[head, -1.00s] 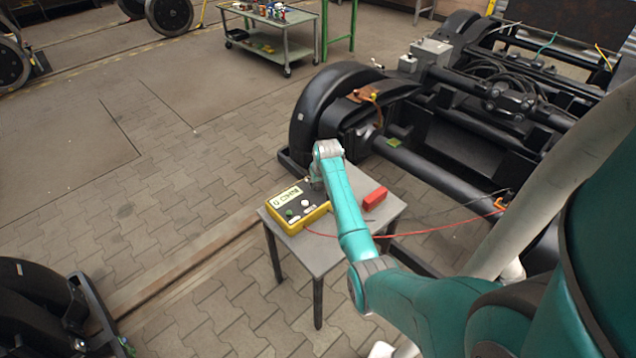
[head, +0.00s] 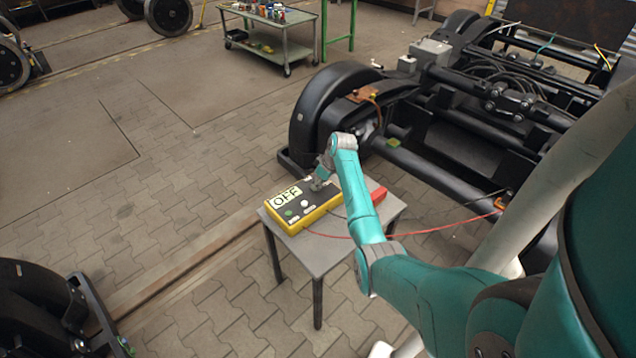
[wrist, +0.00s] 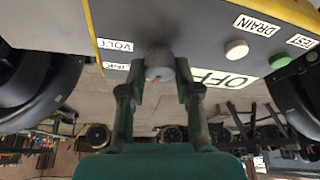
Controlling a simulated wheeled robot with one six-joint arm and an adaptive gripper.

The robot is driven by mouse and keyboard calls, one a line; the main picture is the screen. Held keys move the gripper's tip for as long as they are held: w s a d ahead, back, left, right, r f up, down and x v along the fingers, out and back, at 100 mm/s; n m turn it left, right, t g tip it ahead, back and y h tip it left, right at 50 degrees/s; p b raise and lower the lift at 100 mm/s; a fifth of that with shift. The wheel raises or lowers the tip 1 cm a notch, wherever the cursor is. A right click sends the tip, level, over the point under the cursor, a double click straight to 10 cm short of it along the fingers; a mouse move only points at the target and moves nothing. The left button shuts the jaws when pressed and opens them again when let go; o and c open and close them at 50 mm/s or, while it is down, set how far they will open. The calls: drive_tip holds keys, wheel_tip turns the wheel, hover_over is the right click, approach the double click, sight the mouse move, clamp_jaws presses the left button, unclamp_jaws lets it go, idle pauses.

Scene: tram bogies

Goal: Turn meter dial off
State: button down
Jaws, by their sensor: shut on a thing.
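The yellow meter (head: 312,216) with a dark top lies on a small grey table (head: 325,252). Its white display reads "OFF" in the head view, and it partly shows in the wrist view (wrist: 232,79). My gripper (head: 317,183) is over the far right part of the meter. In the wrist view my gripper (wrist: 160,78) is shut on the round grey dial (wrist: 159,60), one finger on each side. A small red mark shows on the dial. Labels "VOLT" and a partly covered one are beside it. In the head view my gripper mostly hides the dial.
A red block (head: 379,195) sits on the table right of my arm. A red cable (head: 440,230) runs from the meter across to the black bogie (head: 430,170). White and green buttons (wrist: 237,49) are on the meter top. Floor left of the table is clear.

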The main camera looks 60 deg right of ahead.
drive_tip(key=shift+n+y, duration=0.3)
drive_tip(key=shift+n, duration=0.3)
drive_tip(key=c, duration=0.8)
unclamp_jaws()
drive_tip(key=shift+r, duration=0.1)
drive_tip(key=v, duration=1.1)
drive_tip(key=shift+s+r, duration=0.15)
drive_tip(key=shift+r, duration=0.25)
drive_tip(key=shift+s, duration=0.1)
